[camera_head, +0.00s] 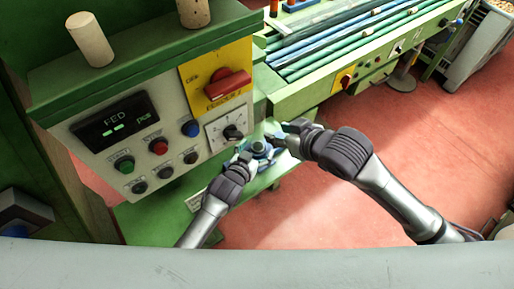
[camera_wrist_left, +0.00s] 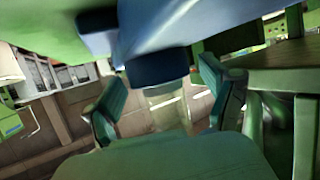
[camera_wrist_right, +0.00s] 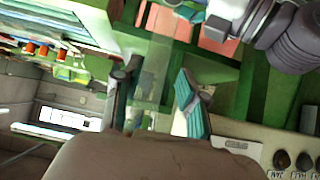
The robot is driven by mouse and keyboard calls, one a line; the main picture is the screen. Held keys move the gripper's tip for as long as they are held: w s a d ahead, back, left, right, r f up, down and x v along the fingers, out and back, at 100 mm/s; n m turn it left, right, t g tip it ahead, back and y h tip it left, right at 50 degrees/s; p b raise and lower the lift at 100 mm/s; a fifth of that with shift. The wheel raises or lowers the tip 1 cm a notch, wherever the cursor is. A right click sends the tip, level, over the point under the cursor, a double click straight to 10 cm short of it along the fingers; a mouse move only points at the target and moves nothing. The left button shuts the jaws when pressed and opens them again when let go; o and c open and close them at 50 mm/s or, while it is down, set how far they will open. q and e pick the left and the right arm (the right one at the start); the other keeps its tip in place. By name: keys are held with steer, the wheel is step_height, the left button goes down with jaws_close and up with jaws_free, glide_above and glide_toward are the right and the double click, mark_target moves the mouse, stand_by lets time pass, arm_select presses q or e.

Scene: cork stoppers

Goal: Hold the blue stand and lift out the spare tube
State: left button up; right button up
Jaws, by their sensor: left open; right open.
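The blue stand (camera_head: 259,149) is on the green ledge below the control panel in the head view, small and partly hidden by my grippers. In the left wrist view its blue body (camera_wrist_left: 158,66) is close up, with a clear, tube-like part (camera_wrist_left: 167,105) beyond the dark blue part. My left gripper (camera_head: 247,154) is open at the stand's left side; its fingers are spread on either side of the clear part in its wrist view. My right gripper (camera_head: 277,136) is open at the stand's upper right. A faint see-through shape (camera_wrist_right: 152,82) shows between its fingers; I cannot tell whether it is the spare tube.
The control panel (camera_head: 150,142) with buttons, a dial and a red switch (camera_head: 228,84) rises just left of the grippers. Two cork stoppers (camera_head: 90,39) stand on top of it. A green conveyor with rods (camera_head: 350,40) lies behind. Red floor (camera_head: 330,205) is open at right.

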arm_select(q)
steer(key=shift+w+d+f, duration=0.1)
steer(key=shift+w, duration=0.15)
